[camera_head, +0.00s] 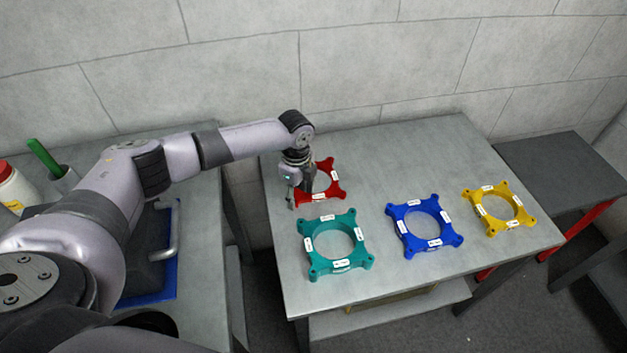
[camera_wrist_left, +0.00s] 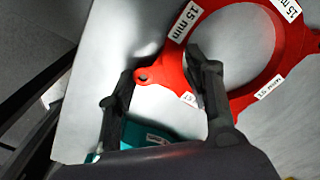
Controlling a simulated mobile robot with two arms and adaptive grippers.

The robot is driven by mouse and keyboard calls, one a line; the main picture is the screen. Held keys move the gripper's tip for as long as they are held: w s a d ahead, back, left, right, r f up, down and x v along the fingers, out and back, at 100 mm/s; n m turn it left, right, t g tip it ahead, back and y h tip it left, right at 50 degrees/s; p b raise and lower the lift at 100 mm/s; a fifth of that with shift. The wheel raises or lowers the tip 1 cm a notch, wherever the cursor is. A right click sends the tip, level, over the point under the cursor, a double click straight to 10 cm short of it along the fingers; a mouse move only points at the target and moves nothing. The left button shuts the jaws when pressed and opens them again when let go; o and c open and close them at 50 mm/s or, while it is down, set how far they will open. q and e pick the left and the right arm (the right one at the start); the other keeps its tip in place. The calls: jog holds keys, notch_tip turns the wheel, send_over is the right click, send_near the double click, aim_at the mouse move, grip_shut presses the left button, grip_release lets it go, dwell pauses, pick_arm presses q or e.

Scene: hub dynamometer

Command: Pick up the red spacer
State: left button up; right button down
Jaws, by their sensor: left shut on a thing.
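The red spacer (camera_head: 333,179) is a square ring with labels on its sides and lies at the far left of the grey table. It fills the upper right of the left wrist view (camera_wrist_left: 225,12), where its labels read 15 mm. My left gripper (camera_head: 298,198) reaches down onto its left side. In the left wrist view the two fingers (camera_wrist_left: 160,66) stand on either side of the ring's rim, one inside the opening, and are shut on it. The spacer looks flat on the table or very close to it; I cannot tell which. My right gripper is out of view.
A teal spacer (camera_head: 313,257) lies just in front of the red one. A blue spacer (camera_head: 442,243) and a yellow spacer (camera_head: 513,220) lie to the right on the table (camera_head: 400,160). A wall stands behind.

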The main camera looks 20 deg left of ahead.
pick_arm(q)
grip_shut()
notch_tip(320, 180, up, 25)
jog(key=p, duration=0.6)
jog(key=shift+p, duration=0.4)
dwell(0.5)
